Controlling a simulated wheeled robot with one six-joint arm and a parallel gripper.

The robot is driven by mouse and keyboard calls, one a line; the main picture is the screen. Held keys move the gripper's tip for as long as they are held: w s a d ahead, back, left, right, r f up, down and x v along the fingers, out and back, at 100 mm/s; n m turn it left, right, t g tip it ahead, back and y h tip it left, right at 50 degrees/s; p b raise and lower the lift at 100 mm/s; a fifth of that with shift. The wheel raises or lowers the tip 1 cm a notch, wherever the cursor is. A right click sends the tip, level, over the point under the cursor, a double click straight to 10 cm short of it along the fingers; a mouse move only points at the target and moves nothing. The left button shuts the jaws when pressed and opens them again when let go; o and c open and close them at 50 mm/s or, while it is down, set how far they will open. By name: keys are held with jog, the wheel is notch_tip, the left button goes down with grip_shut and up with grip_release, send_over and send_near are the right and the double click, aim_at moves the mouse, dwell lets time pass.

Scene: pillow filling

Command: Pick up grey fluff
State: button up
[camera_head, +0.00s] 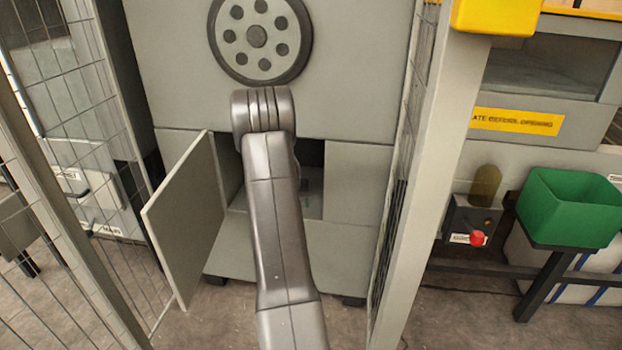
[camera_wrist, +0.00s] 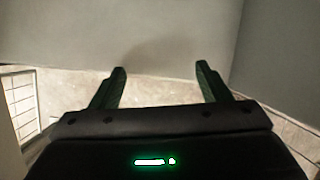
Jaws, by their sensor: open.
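No grey fluff can be made out in either view. My gripper (camera_wrist: 160,80) shows in the wrist view with its two green fingers apart and nothing between them. A plain grey surface lies in front of the fingers, with a pale, lighter strip below it. In the head view my arm reaches forward to the grey machine (camera_head: 355,225) and covers much of its open hatch (camera_head: 311,185). My gripper itself is hidden there behind the arm. The visible part of the hatch inside is dark, and its contents are unclear.
The hatch door (camera_head: 187,220) stands open on the left. Wire mesh fencing (camera_head: 60,200) is at the left, and a pale post (camera_head: 428,180) stands at the right. Beyond it are a green bin (camera_head: 568,207) and a control box with a red button (camera_head: 478,238).

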jog(key=shift+w+d+b, duration=0.3)
jog(key=shift+w+d, duration=0.15)
jog(key=shift+w, duration=1.6)
jog(key=shift+w+d+b, duration=0.3)
jog(key=shift+w+d, duration=0.15)
jog(key=shift+w, duration=1.65)
jog(key=shift+w+d+b, duration=0.3)
jog(key=shift+w+d, duration=0.15)
jog(key=shift+w, duration=1.6)
jog(key=shift+w+f+b, duration=0.15)
jog(key=shift+f+b, duration=0.2)
jog(key=shift+f, duration=0.2)
jog(key=c, duration=1.1)
